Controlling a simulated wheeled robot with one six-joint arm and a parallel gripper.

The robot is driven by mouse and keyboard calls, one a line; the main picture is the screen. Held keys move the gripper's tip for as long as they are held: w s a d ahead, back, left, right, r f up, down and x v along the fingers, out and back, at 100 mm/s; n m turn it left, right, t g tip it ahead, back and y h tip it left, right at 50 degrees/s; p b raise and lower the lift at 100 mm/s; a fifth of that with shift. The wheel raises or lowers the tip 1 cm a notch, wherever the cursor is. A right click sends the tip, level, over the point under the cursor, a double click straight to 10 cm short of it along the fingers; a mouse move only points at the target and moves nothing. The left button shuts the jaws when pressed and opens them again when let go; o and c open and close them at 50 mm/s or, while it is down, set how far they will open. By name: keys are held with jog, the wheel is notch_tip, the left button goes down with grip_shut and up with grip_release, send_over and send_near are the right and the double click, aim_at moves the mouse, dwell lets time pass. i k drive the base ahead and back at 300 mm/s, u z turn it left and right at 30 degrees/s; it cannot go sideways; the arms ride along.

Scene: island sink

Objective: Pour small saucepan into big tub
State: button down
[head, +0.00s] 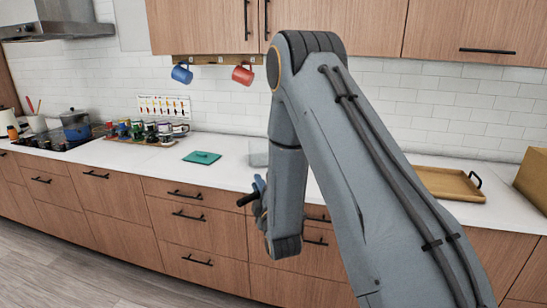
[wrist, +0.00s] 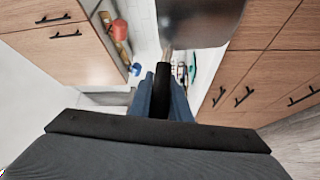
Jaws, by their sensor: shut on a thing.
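My gripper (head: 259,192) is shut on the black handle of the small saucepan. In the wrist view, the blue fingers of my gripper (wrist: 164,95) close around the handle, and the grey metal body of the small saucepan (wrist: 200,18) fills the top, partly cut off by the frame. In the head view only the dark handle end shows left of the fingers; the pan body is hidden by my arm. A pale translucent container (head: 258,154), perhaps the big tub, stands on the counter, partly hidden behind my arm. The saucepan's contents cannot be seen.
A teal board (head: 202,158) lies on the white counter, with a tray of jars (head: 147,132) and a blue pot (head: 76,125) farther left. A wooden tray (head: 447,184) is at right. Blue (head: 182,73) and red (head: 243,74) mugs hang above. Drawer fronts are below.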

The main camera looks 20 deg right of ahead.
aim_at(258, 149)
jog(key=u, duration=2.6)
jog(key=k, duration=0.7)
jog(key=z, duration=2.05)
jog(key=i, duration=1)
jog(key=z, duration=0.1)
